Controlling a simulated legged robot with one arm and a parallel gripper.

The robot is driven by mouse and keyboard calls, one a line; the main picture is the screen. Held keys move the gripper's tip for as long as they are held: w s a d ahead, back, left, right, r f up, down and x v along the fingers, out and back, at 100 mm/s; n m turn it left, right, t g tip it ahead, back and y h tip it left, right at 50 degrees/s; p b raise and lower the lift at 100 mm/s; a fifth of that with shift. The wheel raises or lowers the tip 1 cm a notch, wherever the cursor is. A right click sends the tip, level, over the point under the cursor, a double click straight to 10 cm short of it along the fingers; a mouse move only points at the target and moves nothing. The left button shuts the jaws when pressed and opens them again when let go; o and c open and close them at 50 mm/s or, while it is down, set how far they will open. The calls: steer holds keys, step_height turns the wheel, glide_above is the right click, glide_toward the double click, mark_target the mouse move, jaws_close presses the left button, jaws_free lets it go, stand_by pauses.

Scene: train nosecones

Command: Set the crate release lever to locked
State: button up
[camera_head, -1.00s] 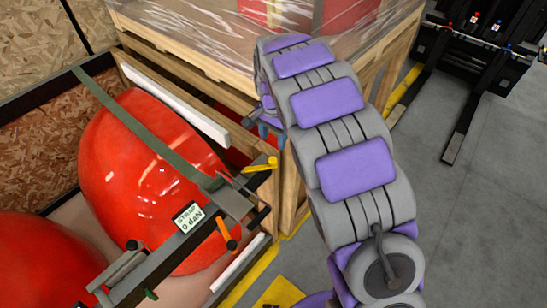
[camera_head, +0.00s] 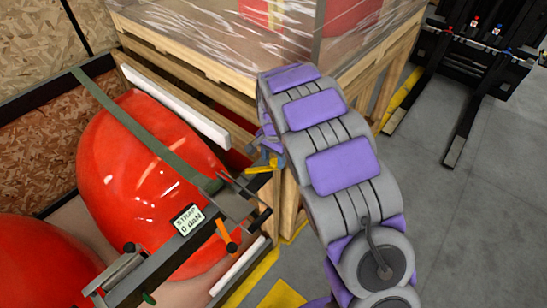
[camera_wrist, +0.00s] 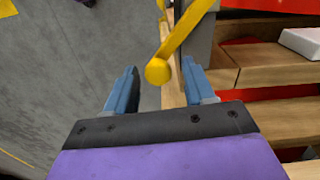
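The crate release lever seems to be the yellow handle (camera_head: 262,168) on the wooden crate's corner in the head view. In the wrist view the yellow lever (camera_wrist: 180,40) slants down to a round knob at its end. My gripper (camera_wrist: 159,66) is open, with one blue finger on each side of the knob. The knob appears between or just beyond the fingertips, with gaps on both sides. In the head view my gripper (camera_head: 266,155) is at the lever and covers part of it. I cannot read a locked mark.
Red nosecones (camera_head: 150,165) lie in the crate under a green strap (camera_head: 140,125). A dark bar carries a strap display reading 0 daN (camera_head: 188,220) and an orange handle (camera_head: 226,235). A wrapped wooden crate (camera_head: 215,62) stands behind.

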jaws_close()
stand_by(0.4)
steer(key=shift+r, duration=0.1)
steer(key=shift+s+d+r+m+p, duration=0.1)
steer(key=shift+s+d+m+p, duration=0.05)
steer(key=shift+s+m+p, duration=0.8)
steer(key=s+m+p, duration=0.1)
steer(key=m+p, duration=0.1)
steer(key=shift+s+m, duration=0.3)
steer(key=shift+m, duration=0.05)
steer(key=shift+s+a+m+p, duration=0.35)
steer(key=shift+s+m+p, duration=0.25)
steer(key=shift+m+p, duration=0.25)
steer(key=shift+s+a+m+p, duration=0.3)
steer(key=shift+s+m+p, duration=0.35)
steer(key=shift+m, duration=0.3)
steer(key=shift+s+a+m+p, duration=0.35)
steer(key=shift+s+m+p, duration=0.3)
steer(key=shift+m, duration=0.25)
